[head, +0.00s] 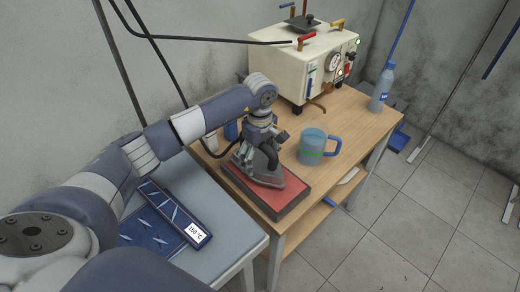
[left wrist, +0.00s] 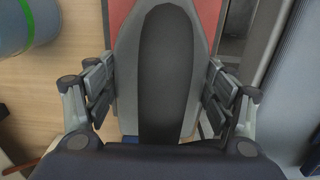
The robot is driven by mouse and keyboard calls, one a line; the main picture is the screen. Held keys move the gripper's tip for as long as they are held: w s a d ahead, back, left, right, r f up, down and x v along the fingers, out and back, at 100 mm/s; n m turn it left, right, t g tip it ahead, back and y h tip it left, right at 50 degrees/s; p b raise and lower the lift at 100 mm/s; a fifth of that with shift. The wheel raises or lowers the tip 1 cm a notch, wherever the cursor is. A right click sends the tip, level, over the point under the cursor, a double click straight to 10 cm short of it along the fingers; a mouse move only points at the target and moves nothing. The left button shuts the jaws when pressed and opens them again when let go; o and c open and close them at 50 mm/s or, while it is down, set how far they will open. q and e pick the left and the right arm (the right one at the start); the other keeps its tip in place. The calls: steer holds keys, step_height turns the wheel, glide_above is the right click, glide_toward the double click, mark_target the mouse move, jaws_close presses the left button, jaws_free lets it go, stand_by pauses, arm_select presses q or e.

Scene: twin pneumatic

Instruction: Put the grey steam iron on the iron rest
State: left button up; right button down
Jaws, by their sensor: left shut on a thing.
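The grey steam iron (head: 272,179) is in the grasp of my left gripper (head: 264,146), whose fingers are on either side of its dark handle. The iron is over the red pad of the iron rest (head: 284,202), which has a dark frame and lies at the near end of the wooden table. Whether the sole touches the pad is hard to tell. In the left wrist view the iron's dark handle (left wrist: 162,75) lies between the fingers, with the red pad (left wrist: 207,20) beyond. My right gripper is out of view.
A blue mug (head: 312,146) stands right of the iron rest. A cream steam machine (head: 300,62) and a bottle (head: 382,88) stand farther back on the wooden table (head: 350,107). The ironing board (head: 240,232) at near left holds blue cloth and a 150 °C sign (head: 195,232).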

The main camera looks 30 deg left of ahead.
arm_select(q)
steer(key=shift+w+f, duration=0.1)
steer(key=shift+f, duration=0.5)
steer(key=o, duration=2)
steer(key=shift+f, duration=0.2)
steer(key=shift+o, duration=0.4)
steer(key=shift+s+r, duration=0.1)
steer(key=shift+s, duration=0.1)
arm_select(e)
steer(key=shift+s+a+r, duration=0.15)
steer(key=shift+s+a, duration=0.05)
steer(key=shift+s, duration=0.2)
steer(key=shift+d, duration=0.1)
